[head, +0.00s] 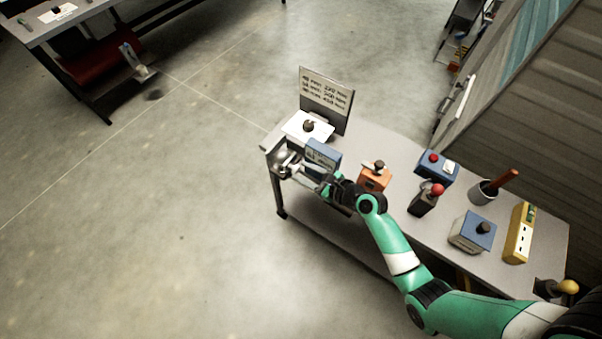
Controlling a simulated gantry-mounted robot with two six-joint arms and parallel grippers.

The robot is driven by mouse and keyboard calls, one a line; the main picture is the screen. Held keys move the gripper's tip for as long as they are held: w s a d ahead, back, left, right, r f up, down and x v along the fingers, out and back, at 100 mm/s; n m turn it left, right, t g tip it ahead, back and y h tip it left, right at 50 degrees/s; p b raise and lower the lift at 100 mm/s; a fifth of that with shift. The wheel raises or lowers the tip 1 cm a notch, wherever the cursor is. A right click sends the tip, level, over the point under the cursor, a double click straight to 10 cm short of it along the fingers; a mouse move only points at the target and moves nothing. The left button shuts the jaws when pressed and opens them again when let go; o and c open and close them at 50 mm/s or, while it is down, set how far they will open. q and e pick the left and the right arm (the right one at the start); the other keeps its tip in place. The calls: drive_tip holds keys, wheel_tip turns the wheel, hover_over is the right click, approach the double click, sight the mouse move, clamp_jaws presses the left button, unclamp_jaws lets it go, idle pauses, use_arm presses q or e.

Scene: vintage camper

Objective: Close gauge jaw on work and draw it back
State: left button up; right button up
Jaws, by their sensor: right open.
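My right arm comes in from the lower right, and its gripper (290,171) is at the left end of the grey bench. The jaws are open, close beside a small metallic part (283,157) at the bench's end. This part may belong to the gauge, but the view is too small to tell its jaw or any work in it. A blue box with lettering on its front (322,153) stands just behind the gripper. A white plate with a dark knob (306,126) lies behind that. Whether the gripper touches the metallic part cannot be told. My left gripper is not in view.
A lettered sign (326,99) stands at the bench's back left. Open floor lies left.

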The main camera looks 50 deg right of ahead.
drive_tip(key=shift+w+f, duration=0.25)
drive_tip(key=shift+w, duration=0.35)
clamp_jaws()
idle(1.0)
